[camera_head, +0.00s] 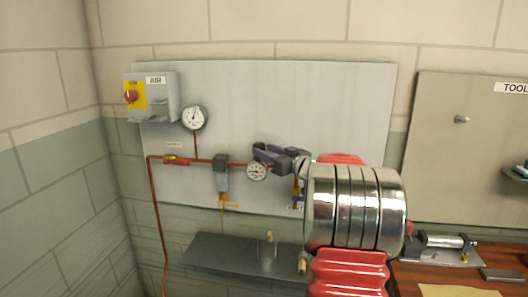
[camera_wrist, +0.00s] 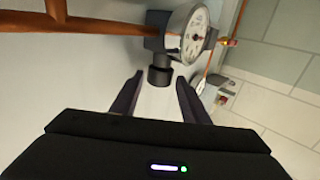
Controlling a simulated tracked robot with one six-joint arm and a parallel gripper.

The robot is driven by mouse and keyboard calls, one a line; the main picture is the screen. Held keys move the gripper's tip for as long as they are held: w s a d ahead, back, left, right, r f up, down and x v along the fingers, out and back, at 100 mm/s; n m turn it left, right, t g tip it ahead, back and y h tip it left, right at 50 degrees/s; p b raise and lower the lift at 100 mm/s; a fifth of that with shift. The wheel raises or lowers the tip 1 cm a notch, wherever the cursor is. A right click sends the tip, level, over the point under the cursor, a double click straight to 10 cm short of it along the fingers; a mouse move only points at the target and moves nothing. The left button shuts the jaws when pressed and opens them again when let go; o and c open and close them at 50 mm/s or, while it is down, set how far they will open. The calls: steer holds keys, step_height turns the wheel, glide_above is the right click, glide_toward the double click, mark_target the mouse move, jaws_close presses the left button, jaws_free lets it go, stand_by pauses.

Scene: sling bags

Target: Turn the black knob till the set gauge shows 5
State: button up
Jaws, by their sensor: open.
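In the wrist view the black knob (camera_wrist: 160,72) sticks out from a dark regulator body on the copper pipe. The set gauge, a round white dial (camera_wrist: 195,37) in a metal rim, sits right beside it. The gauge also shows in the head view (camera_head: 257,172), just below my gripper (camera_head: 259,154). Its needle is too small to read for certain. My gripper is open, and its two dark fingers (camera_wrist: 160,80) stand on either side of the knob's end. I see gaps between knob and fingers. The knob is hidden by the gripper in the head view.
A second gauge (camera_head: 194,117) and an AIR box with a red knob (camera_head: 131,97) are at the panel's upper left. A filter (camera_head: 222,178) hangs left of the set gauge. A grey shelf (camera_head: 225,252) lies below; a wooden bench (camera_head: 420,275) stands right.

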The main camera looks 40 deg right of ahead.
steer(key=shift+w, duration=0.65)
steer(key=shift+c, duration=0.3)
